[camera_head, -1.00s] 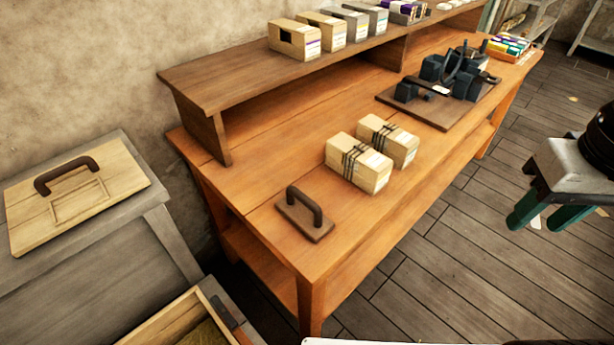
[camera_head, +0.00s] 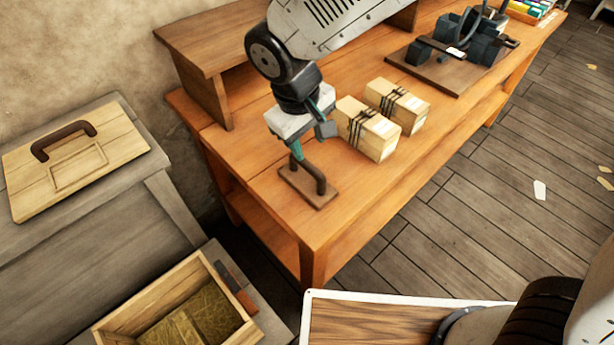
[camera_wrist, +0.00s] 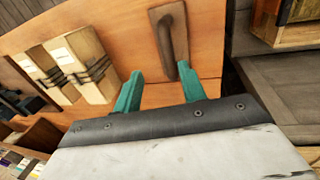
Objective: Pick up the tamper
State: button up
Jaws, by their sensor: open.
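The tamper (camera_head: 300,187) stands near the front left corner of the orange workbench. It has a flat brown wooden plate and a dark arched handle. In the wrist view the tamper (camera_wrist: 178,30) lies ahead of my gripper, its handle lengthwise. My gripper (camera_head: 310,145) is open and empty, its green fingers pointing down at the handle from just above. In the wrist view my gripper (camera_wrist: 160,73) has its right fingertip close to the near end of the handle. I cannot tell whether they touch. The far part of the plate is partly behind the finger in the head view.
Two strapped pale packages (camera_head: 368,128) stand right of the tamper. A raised shelf (camera_head: 195,50) runs along the bench back. A dark press (camera_head: 465,45) stands farther along. A handled wooden lid (camera_head: 75,165) lies on the grey table, with a straw-filled crate (camera_head: 205,270) below.

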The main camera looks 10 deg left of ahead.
aim_at(305, 162)
jog(key=f, duration=0.7)
jog(key=shift+w+a+f, duration=0.15)
jog(key=shift+w+a, duration=0.2)
jog(key=shift+a, duration=0.05)
jog(key=shift+w+d+f, duration=0.1)
jog(key=shift+f, duration=0.4)
grip_shut()
